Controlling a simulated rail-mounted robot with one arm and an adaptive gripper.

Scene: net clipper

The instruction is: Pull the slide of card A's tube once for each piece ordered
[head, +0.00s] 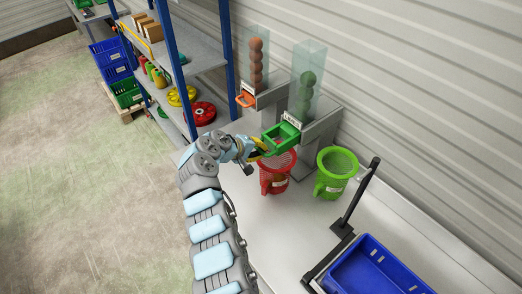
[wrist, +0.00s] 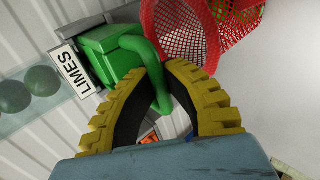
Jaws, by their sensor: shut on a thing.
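The limes tube (head: 307,92) is clear and holds a stack of green balls. Its green slide (head: 284,135) sticks out at its foot, below the LIMES label, and also shows in the wrist view (wrist: 112,52). My gripper (head: 259,149) is shut on the slide's green looped handle, its yellow ridged fingers on either side of it in the wrist view (wrist: 160,76). Another clear tube (head: 256,62) holds brownish-orange balls, with an orange slide (head: 246,99) at its foot. Its label is too small to read. I cannot make out card A or an order.
A red mesh basket (head: 274,180) stands just below the green slide. A green basket (head: 337,171) is right of it. A blue crate (head: 372,266) and a black post (head: 354,205) stand nearer. Blue-posted shelves (head: 175,60) are at left.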

